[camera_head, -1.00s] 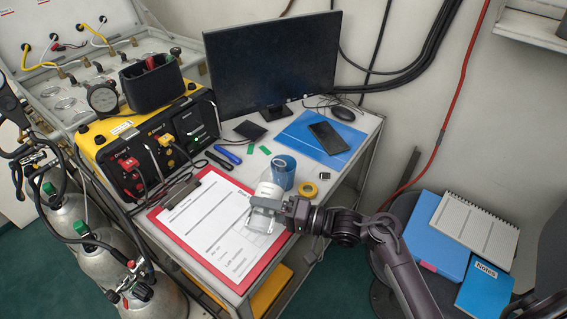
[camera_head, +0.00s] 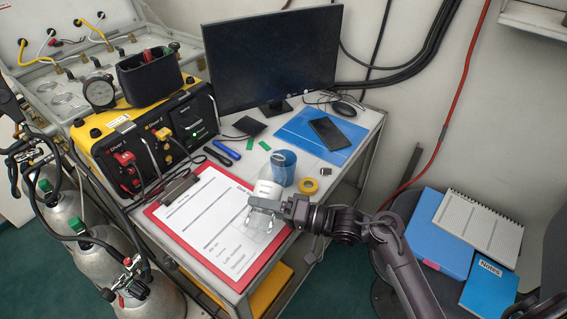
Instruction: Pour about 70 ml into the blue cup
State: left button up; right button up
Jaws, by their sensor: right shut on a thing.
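The blue cup (camera_head: 282,170) stands upright on the table, behind my right gripper. My right gripper (camera_head: 262,204) comes in from the right and is shut on a clear container with a white upper part (camera_head: 266,188). The container is over the right side of the red clipboard and is tilted, its white end close to the blue cup's left side. I cannot tell whether they touch, or whether any liquid is flowing. The inside of the cup is hard to make out. My left gripper is not in view.
A red clipboard (camera_head: 160,219) with a paper form covers the table's front. A yellow tape roll (camera_head: 308,186) lies right of the cup. A monitor (camera_head: 270,55), a phone (camera_head: 330,131) on a blue folder (camera_head: 293,128) and a yellow-black air panel (camera_head: 110,150) stand around. Gas cylinders are at left.

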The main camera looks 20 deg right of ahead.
aim_at(271, 181)
jog(key=n+b, duration=0.1)
jog(key=w+d+n+b, duration=0.1)
jog(key=n, duration=0.1)
jog(key=shift+w+f+b, duration=0.25)
jog(key=shift+f+b, duration=0.05)
jog(key=shift+f, duration=0.1)
jog(key=w+n, duration=0.1)
jog(key=w+d+n+b, duration=0.1)
jog(key=n, duration=0.1)
jog(key=shift+r, duration=0.4)
jog(key=shift+n, duration=0.8)
jog(key=n+b, duration=0.2)
jog(key=w+n+b, duration=0.1)
jog(key=n, duration=0.1)
jog(key=shift+d+f, duration=0.2)
jog(key=shift+d, duration=0.15)
jog(key=shift+w+r+n+p, duration=0.1)
jog(key=shift+r+n+p, duration=0.3)
jog(key=shift+r, duration=0.45)
jog(key=shift+w+d+r+n, duration=0.15)
jog(key=shift+w+r+n, duration=0.05)
jog(key=shift+r+n, duration=0.45)
